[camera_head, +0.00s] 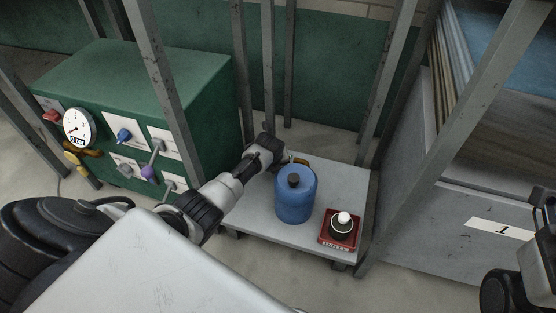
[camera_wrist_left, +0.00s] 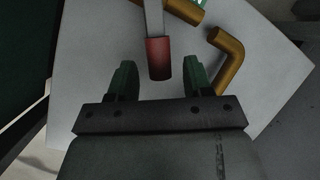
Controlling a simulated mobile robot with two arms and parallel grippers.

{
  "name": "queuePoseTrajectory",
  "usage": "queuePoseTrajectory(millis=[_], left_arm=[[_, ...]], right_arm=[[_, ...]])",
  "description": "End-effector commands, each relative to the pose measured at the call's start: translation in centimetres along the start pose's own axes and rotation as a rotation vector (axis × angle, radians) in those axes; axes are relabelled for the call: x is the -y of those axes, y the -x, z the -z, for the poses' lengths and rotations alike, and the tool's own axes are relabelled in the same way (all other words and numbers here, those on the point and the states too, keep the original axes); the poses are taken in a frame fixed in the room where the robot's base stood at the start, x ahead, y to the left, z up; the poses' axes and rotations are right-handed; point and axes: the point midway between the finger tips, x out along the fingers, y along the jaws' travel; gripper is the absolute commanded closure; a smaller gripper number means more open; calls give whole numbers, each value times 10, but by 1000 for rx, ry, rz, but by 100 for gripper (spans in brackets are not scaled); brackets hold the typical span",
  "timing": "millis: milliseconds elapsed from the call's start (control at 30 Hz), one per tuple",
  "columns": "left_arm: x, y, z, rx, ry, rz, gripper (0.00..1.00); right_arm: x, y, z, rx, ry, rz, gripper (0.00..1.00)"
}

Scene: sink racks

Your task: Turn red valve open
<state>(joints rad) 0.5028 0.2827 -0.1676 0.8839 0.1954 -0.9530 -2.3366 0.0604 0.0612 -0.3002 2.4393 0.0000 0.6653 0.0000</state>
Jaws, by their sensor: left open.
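A lever with a red handle (camera_wrist_left: 158,58) shows in the left wrist view, its grey shaft running up out of the frame. My left gripper (camera_wrist_left: 159,75) is open, with one green finger on each side of the handle's end. The red end lies between the fingers or just beyond them, and I see no grip on it. In the head view my left arm reaches over the grey table, and its gripper (camera_head: 272,148) is at the table's back left. The red handle is hidden there. Dark parts of my right arm show at the right edge, its jaws unclear.
A brass bent pipe (camera_wrist_left: 228,60) lies right of the red handle. A blue canister (camera_head: 295,198) and a red tray (camera_head: 326,240) holding a dark, white-topped bottle (camera_head: 342,225) stand on the table (camera_head: 265,222). Grey posts frame it. A green cabinet (camera_head: 205,105) with a gauge stands left.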

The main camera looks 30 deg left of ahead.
Motion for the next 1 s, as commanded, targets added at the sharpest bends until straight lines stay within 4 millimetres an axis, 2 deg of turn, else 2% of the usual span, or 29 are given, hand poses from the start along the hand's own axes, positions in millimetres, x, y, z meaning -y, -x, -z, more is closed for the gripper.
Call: queuePoseTrajectory(millis=[267, 500, 567, 867, 1000], left_arm=[[-1, -5, 3, -14, -49, 28, 49], [-12, -4, 1, -24, -114, 51, 49], [-12, 13, -4, -24, -120, 49, 49], [-14, 59, -6, -25, -121, 48, 49], [-14, 86, -7, -24, -122, 48, 49]], right_arm=[[2, 27, 0, 0, 0, -1, 42], [4, 52, 0, 0, 0, 0, 42], [3, 37, 0, -1, 0, 0, 42], [0, 2, 0, 0, 0, 0, 42], [-1, -18, 0, 0, 0, 0, 42]])
